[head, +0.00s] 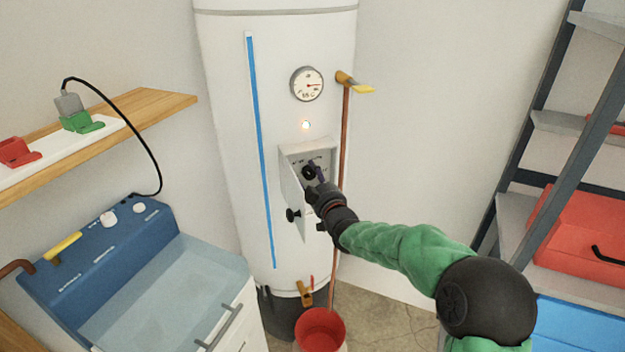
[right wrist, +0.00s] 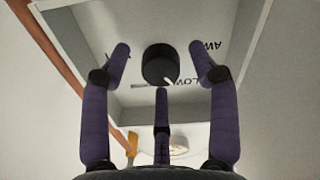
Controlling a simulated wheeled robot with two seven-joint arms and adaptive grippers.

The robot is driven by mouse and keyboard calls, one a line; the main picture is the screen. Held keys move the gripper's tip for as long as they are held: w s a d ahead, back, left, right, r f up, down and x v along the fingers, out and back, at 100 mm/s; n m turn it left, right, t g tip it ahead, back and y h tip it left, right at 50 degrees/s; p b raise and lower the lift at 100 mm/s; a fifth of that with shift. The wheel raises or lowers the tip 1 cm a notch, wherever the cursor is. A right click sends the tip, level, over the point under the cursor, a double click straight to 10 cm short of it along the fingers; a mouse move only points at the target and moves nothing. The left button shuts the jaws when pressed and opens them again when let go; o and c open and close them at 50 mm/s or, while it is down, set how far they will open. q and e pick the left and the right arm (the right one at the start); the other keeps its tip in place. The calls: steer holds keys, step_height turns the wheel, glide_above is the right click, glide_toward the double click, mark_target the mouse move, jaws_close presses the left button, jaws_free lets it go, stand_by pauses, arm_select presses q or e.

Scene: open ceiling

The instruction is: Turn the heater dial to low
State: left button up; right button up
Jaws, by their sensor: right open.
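The white water heater (head: 225,120) stands against the wall, with a grey control box (head: 291,165) on its front. The black heater dial (right wrist: 161,65) is on the panel inside that box, with a white pointer mark at its lower right, near the letters "LOW". In the head view the dial (head: 309,171) is partly covered by my right gripper (head: 315,173). The right gripper's purple fingers (right wrist: 160,72) are spread open around the dial, and a gap shows on both sides. My left gripper is not in view.
A round gauge (head: 306,84) and a lit lamp (head: 305,125) are above the box. A black knob (head: 293,215) sits below the dial. A copper pipe (head: 345,130) runs down the right side.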

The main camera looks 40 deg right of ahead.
steer(key=c, duration=1.1)
steer(key=shift+f+m+b, duration=0.15)
steer(key=shift+m+b, duration=0.35)
steer(key=shift+b, duration=0.2)
steer(key=shift+c, duration=0.3)
steer(key=o, duration=1.2)
steer(key=shift+c, duration=0.2)
